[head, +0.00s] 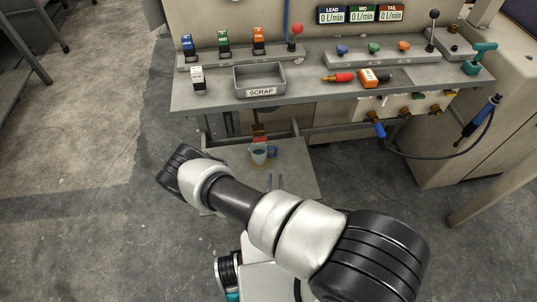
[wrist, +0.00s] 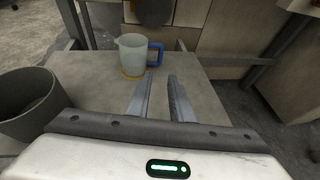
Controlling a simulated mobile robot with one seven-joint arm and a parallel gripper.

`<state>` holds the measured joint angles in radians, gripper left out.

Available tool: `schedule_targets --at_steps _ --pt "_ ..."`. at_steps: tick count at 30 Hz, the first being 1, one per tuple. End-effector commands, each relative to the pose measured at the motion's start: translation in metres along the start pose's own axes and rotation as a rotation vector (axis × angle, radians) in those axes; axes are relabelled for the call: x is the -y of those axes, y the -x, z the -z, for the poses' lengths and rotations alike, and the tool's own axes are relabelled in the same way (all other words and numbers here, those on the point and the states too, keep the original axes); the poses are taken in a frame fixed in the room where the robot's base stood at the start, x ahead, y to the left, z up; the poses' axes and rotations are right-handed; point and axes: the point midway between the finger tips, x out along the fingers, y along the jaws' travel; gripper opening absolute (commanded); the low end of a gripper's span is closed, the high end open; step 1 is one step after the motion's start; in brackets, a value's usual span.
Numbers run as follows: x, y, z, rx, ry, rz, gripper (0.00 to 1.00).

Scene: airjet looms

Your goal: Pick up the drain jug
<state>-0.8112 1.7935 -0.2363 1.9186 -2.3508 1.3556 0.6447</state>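The drain jug (wrist: 132,58) is a pale translucent cup with a blue handle on its right side. It stands upright on a low grey shelf (wrist: 85,73), on a yellow ring. My gripper (wrist: 161,80) is open and empty. Its two fingers point toward the jug and lie short of it, slightly to its right near the handle side.
A dark grey bin (wrist: 30,105) stands at the left in the wrist view. The workbench (head: 320,85) overhangs the shelf and carries a scrap tray (head: 260,80), knobs and small tools. A blue-ended hose (head: 430,155) hangs at the right. Shelf legs flank the jug.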

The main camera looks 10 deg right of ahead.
Motion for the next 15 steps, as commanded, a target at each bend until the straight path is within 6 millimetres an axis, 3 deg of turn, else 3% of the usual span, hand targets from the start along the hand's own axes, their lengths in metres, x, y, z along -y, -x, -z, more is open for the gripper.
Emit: schedule_targets --at_steps 15 --pt "0.001 -0.100 0.003 -0.001 0.001 -0.002 0.20"
